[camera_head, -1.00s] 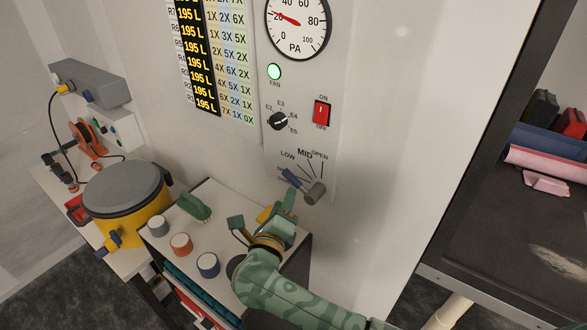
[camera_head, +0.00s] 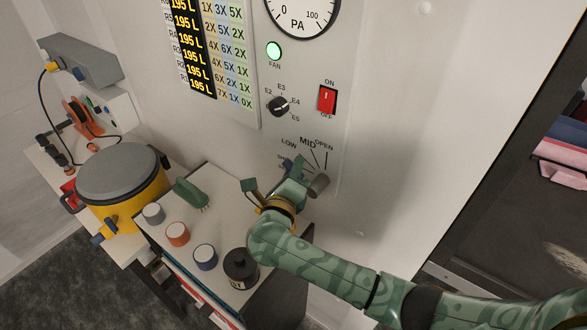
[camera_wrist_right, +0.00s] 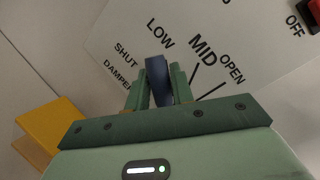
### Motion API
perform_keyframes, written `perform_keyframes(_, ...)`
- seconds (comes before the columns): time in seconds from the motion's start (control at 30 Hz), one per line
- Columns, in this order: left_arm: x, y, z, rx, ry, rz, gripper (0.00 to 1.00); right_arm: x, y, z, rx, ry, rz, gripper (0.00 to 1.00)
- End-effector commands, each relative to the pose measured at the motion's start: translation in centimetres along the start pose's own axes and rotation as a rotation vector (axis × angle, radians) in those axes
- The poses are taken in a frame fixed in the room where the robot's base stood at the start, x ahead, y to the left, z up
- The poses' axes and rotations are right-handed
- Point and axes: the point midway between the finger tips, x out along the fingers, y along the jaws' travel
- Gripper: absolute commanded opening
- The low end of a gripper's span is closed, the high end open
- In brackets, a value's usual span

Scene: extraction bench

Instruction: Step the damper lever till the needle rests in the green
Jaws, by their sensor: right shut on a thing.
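The damper lever has a blue handle, which stands between my fingers in the right wrist view (camera_wrist_right: 157,82). In the head view its grey hub (camera_head: 318,186) shows below the MID and OPEN marks, while the handle is mostly hidden by my gripper. My right gripper (camera_head: 296,168) is shut on the lever; its green fingers (camera_wrist_right: 158,88) sit on both sides of the handle, on the LOW side of the scale. The pressure gauge (camera_head: 298,20) is cut off at the top edge, so its needle and any green band are out of sight. My left gripper is not in view.
A red ON/OFF switch (camera_head: 327,100), a selector knob (camera_head: 279,105) and a lit green fan lamp (camera_head: 274,50) are above the lever. Below stands a white cabinet (camera_head: 222,220) with several jars and a green brush (camera_head: 190,193). A yellow pot (camera_head: 125,200) stands left.

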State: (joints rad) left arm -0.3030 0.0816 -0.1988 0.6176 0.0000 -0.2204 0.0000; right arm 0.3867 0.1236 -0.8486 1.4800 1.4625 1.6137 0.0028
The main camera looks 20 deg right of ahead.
Motion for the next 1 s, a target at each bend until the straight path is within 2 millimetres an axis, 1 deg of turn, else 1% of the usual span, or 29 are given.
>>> perform_keyframes(0.17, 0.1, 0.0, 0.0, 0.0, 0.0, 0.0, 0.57, 0.0, 0.0, 0.0, 0.007, -0.001, -0.001, 0.0)
perform_keyframes(0.37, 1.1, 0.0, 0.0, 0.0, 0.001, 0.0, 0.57, -0.1, -0.2, -0.2, 0.064, -0.012, -0.02, 0.0)
perform_keyframes(0.8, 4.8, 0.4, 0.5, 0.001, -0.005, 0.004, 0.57, -0.5, -1.9, -0.5, 0.334, -0.068, -0.112, 0.0)
perform_keyframes(1.0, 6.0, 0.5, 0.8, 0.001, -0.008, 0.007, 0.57, -0.7, -2.6, -0.6, 0.427, -0.088, -0.144, 0.0)
